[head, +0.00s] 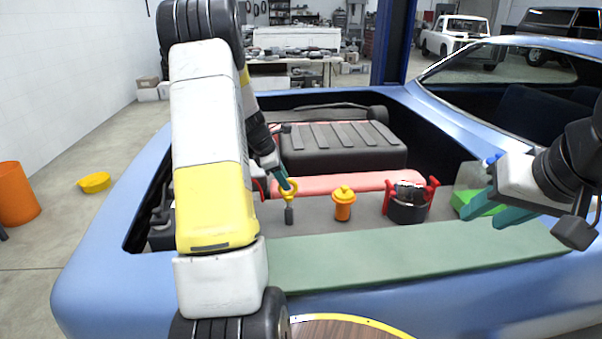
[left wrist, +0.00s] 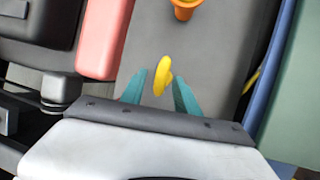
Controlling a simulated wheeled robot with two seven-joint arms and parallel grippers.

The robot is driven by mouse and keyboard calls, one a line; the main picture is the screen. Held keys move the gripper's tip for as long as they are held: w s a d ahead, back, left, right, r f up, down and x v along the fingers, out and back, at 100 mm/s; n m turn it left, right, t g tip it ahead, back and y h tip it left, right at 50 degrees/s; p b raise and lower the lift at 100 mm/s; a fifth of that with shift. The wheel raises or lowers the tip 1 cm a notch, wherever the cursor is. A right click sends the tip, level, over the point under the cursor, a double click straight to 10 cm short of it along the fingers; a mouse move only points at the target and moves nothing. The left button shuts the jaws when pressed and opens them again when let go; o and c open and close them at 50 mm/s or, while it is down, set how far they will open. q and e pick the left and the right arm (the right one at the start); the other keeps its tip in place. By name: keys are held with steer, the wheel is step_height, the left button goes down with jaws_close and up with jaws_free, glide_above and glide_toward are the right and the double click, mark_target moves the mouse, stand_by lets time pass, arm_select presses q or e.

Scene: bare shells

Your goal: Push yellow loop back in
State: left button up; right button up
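The yellow loop (head: 290,187) sits at the top of a short dark grey piece (head: 289,215) on the grey surface inside the blue car's bay. In the left wrist view the loop (left wrist: 162,75) appears edge-on, as a narrow yellow oval. My left gripper (head: 283,185) is at the loop, its teal fingers partly overlapping it in the head view. In the left wrist view my left gripper (left wrist: 160,88) is open, with one finger on each side of the loop and gaps visible between. My right gripper (head: 497,212) is open and apart from the loop, at the right.
An orange capped container (head: 343,204) stands right of the loop. A dark pot with red handles (head: 408,205) and a green object (head: 480,205) are farther right. A black ribbed cover (head: 345,150) and a red bar (head: 335,184) lie behind. A green pad (head: 410,250) covers the front edge.

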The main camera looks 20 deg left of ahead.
arm_select(q)
jaws_close()
stand_by(1.3)
